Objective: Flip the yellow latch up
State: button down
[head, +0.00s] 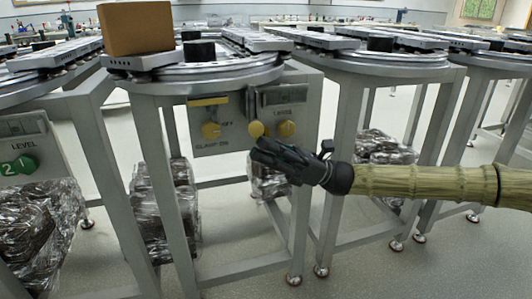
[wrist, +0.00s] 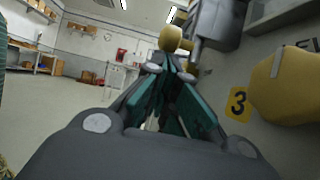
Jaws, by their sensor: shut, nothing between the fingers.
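The latch's hinge is not clear.
A large yellow knob (wrist: 290,85) is close on the right in the wrist view, beside a "3" label (wrist: 238,103). A brown box (head: 136,28) stands on the track above.

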notch_tip(320, 180, up, 7)
jog(key=p, duration=0.8)
jog(key=shift+r, duration=0.15)
jog(key=f, duration=0.2)
jog(key=d+f, duration=0.1)
jog(key=shift+w+f, duration=0.15)
jog(key=shift+f, duration=0.25)
jog(key=p, duration=0.3)
send_near(263, 132)
jog(key=shift+w+d+f, duration=0.8)
jog(key=shift+d+f, duration=0.05)
